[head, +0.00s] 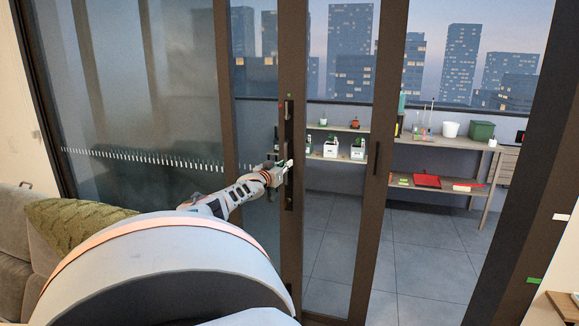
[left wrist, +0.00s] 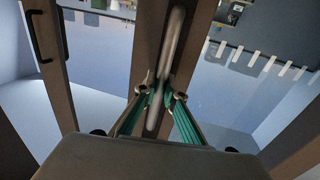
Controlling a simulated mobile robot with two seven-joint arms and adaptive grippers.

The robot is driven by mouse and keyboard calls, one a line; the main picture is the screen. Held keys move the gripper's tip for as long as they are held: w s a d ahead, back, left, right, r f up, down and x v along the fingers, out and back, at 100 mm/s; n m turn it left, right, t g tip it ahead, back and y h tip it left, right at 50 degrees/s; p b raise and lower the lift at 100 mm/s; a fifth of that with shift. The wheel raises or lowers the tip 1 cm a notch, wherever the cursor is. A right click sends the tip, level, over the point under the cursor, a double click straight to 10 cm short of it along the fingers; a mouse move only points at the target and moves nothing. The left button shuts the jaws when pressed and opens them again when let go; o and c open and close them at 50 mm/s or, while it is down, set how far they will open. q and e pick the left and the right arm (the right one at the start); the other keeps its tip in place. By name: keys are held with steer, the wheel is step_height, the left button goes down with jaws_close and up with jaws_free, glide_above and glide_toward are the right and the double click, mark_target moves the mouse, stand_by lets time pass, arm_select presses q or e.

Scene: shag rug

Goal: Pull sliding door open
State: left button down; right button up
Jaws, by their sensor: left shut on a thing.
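The sliding door has dark frames and tall glass panes; one dark upright (head: 291,240) stands at the middle of the head view. A long vertical handle (head: 288,125) is fixed to this upright. My left gripper (head: 284,171) reaches it from the left and is shut on the handle at its middle. In the left wrist view the handle is a grey bar (left wrist: 174,45) running between the two green-padded fingers (left wrist: 159,100). A second dark upright with its own handle (head: 377,158) stands to the right. My right gripper is not in view.
Beyond the glass is a tiled balcony (head: 430,250) with a shelf unit (head: 440,143) of pots and boxes and a low red tray (head: 427,181). A small wooden table (head: 562,308) is at lower right.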

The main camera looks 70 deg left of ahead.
arm_select(q)
steer(key=shift+r, duration=0.1)
steer(key=c, duration=2.4)
jaws_free()
steer(key=shift+c, duration=0.2)
steer(key=o, duration=0.3)
steer(key=shift+w+d, duration=0.15)
steer(key=shift+w, duration=0.1)
steer(key=shift+o, duration=0.2)
steer(key=shift+w+d, duration=0.1)
steer(key=shift+f, duration=0.2)
